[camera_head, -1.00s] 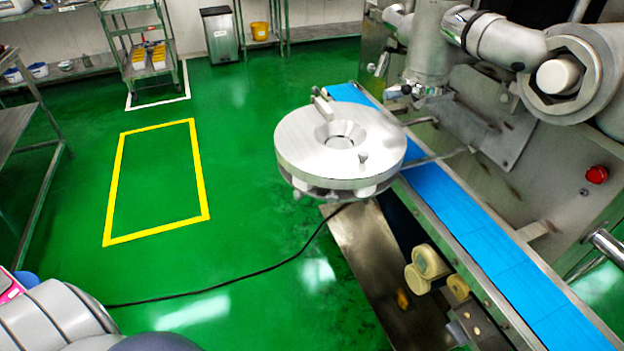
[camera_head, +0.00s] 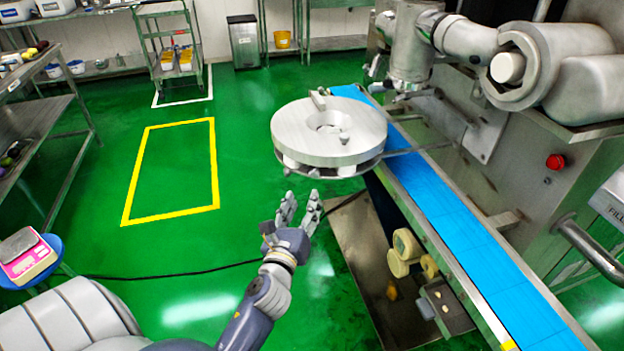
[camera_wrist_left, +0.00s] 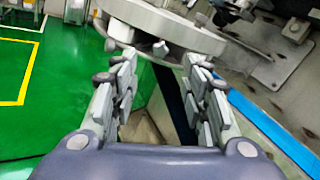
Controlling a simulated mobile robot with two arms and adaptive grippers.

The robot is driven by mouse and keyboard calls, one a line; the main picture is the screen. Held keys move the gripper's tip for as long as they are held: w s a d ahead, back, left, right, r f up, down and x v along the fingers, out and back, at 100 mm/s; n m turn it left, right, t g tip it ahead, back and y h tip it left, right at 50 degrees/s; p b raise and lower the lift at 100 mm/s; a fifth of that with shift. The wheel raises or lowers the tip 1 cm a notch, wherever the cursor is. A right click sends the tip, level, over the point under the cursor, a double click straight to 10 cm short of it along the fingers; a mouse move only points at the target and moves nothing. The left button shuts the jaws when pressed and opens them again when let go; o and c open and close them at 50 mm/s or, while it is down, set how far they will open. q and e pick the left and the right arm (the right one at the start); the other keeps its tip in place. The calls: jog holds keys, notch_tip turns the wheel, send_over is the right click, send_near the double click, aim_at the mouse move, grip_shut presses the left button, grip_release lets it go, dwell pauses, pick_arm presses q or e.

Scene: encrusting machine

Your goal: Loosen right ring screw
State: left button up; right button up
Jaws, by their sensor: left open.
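The ring is a thick silver disc (camera_head: 290,125) with a central funnel hole, held beside the blue conveyor. A small knob-like screw (camera_head: 344,137) stands on its top at the front right. A pale knob (camera_head: 315,172) shows under its front edge; I cannot tell which one is the right ring screw. My left gripper (camera_head: 301,208) is open and empty, just below and in front of the disc, not touching it. In the left wrist view, the disc (camera_wrist_left: 170,24) fills the top, and a light knob (camera_wrist_left: 160,47) at its edge appears between the open fingers (camera_wrist_left: 156,72). My right gripper is not in view.
The blue conveyor (camera_head: 440,200) runs diagonally on the right beside the steel machine body (camera_head: 520,160) with a red button (camera_head: 555,161). Cream rollers (camera_head: 400,258) sit below its edge. A black cable (camera_head: 160,274) crosses the floor. The green floor to the left is open.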

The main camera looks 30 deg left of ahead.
aim_at(314, 176)
pick_arm(q)
jog(key=x, duration=0.8)
jog(key=shift+w+p, duration=0.15)
jog(key=shift+p, duration=0.25)
jog(key=shift+w+a+f, duration=0.15)
jog(key=shift+w+a, duration=0.05)
jog(key=shift+w, duration=0.4)
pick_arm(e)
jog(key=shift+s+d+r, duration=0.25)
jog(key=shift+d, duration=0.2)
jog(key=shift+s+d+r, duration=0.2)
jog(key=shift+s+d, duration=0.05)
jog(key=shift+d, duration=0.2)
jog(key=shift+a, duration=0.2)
pick_arm(q)
grip_shut()
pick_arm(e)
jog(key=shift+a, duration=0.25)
